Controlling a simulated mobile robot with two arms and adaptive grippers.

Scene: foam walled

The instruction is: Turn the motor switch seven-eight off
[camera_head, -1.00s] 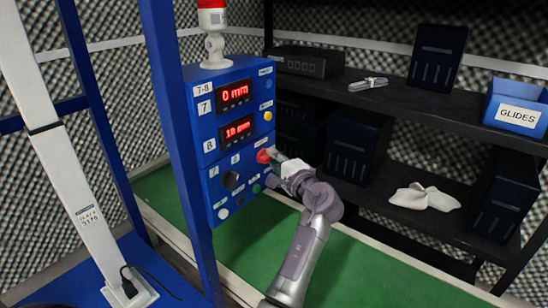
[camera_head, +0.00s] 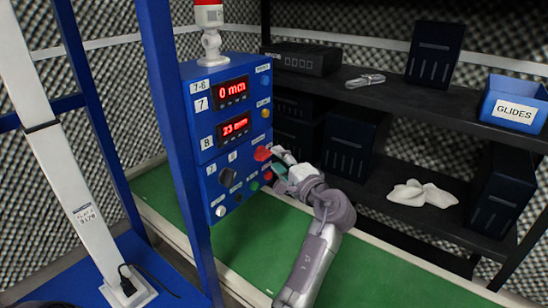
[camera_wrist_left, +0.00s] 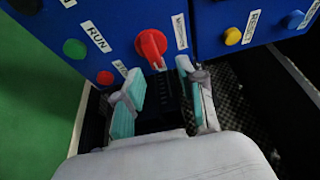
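The blue control box (camera_head: 206,161) labelled 7-8 stands left of centre in the head view. It has two red displays; the lower one, marked 8, reads about 23 mm. A red rotary switch (camera_head: 262,153) is at the box's right side, and it shows large in the left wrist view (camera_wrist_left: 151,46) beside a white label I read only in part. My left gripper (camera_head: 279,162) is just right of and below this switch. In the wrist view its teal-padded fingers (camera_wrist_left: 161,88) are spread with nothing between them, their tips just short of the switch.
A green button (camera_wrist_left: 74,48), a small red button (camera_wrist_left: 105,78) and a yellow button (camera_wrist_left: 232,36) lie near the switch. A black shelf (camera_head: 400,95) with dark boxes, a blue GLIDES bin (camera_head: 497,107) and a white cloth (camera_head: 422,193) stands right. A blue post (camera_head: 178,150) stands left.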

